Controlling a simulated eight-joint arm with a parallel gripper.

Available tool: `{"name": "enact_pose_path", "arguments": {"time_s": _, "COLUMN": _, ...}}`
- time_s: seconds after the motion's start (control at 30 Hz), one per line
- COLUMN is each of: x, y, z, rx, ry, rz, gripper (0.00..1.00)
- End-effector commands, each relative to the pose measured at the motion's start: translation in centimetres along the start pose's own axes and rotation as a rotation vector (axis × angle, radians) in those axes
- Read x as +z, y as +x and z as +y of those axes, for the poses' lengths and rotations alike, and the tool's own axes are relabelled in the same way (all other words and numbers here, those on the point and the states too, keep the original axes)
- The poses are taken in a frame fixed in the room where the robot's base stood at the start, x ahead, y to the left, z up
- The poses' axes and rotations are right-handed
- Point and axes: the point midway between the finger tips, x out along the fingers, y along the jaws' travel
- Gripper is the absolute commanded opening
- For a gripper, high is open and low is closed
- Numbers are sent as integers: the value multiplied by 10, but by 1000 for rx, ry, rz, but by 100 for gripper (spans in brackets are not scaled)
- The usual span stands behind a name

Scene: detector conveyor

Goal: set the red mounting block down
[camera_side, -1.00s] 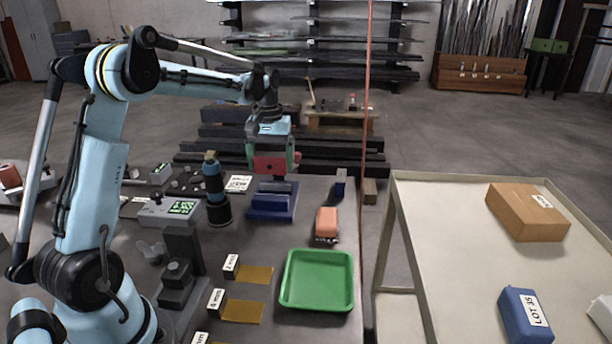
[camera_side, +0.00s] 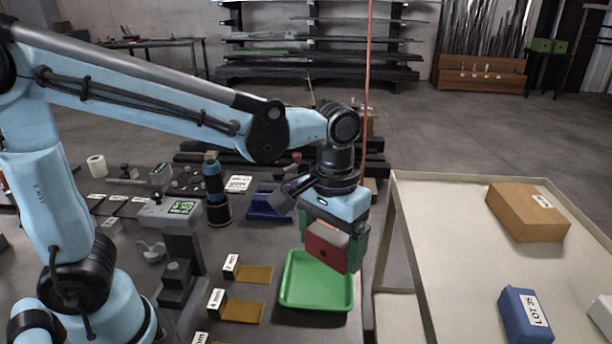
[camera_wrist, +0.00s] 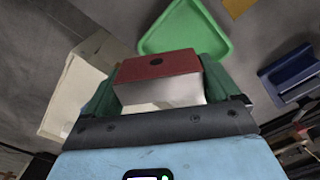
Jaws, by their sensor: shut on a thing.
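The red mounting block (camera_side: 327,251) is held between the green fingers of my gripper (camera_side: 333,240), above the far right part of the green tray in the side view. The block is tilted, not level. In the wrist view the block (camera_wrist: 157,66) shows a red face with a dark round hole and a pale grey side, with a green finger on each side of my gripper (camera_wrist: 158,85). The green tray (camera_side: 316,305) lies on the dark table and looks empty where it shows. Its far part is hidden behind the block and gripper.
Yellow strips (camera_side: 241,311) with label blocks lie left of the tray. A blue fixture (camera_side: 264,207) stands behind it, partly hidden by my arm. A cream-topped cart (camera_side: 450,260) at the right carries a cardboard box (camera_side: 527,212) and a blue box (camera_side: 524,317). An orange-red vertical line (camera_side: 367,90) runs near the table's right edge.

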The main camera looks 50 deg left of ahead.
Motion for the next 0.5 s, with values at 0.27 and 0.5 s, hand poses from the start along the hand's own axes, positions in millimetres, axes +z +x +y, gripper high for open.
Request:
{"name": "enact_pose_path", "arguments": {"time_s": 0.27, "x": 50, "y": 6, "z": 29, "rx": 0, "ry": 127, "rz": 0, "gripper": 47}}
{"name": "enact_pose_path", "arguments": {"time_s": 0.5, "x": 39, "y": 20, "z": 16, "rx": 0, "ry": 134, "rz": 0, "gripper": 47}}
